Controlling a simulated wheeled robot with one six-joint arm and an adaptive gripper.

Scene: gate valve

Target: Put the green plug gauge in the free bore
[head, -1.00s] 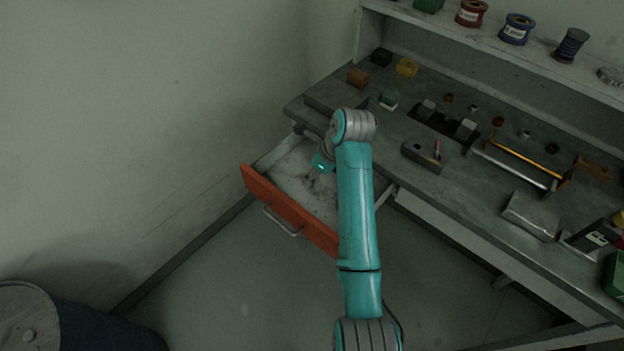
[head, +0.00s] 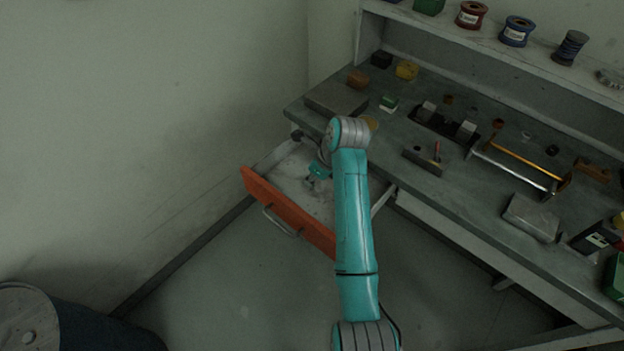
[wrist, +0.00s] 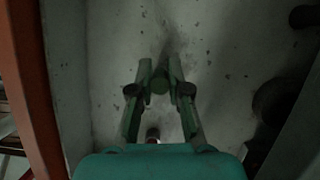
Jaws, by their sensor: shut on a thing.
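In the head view my gripper (head: 316,178) is small and inside the open drawer; the gauge cannot be made out there.
The open drawer has an orange front (head: 290,212) and side walls close around my gripper. The bench (head: 460,200) carries several blocks and tools. A flat grey plate (head: 335,97) lies at its left end. Dark round shapes (wrist: 272,100) stand at the right in the wrist view.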

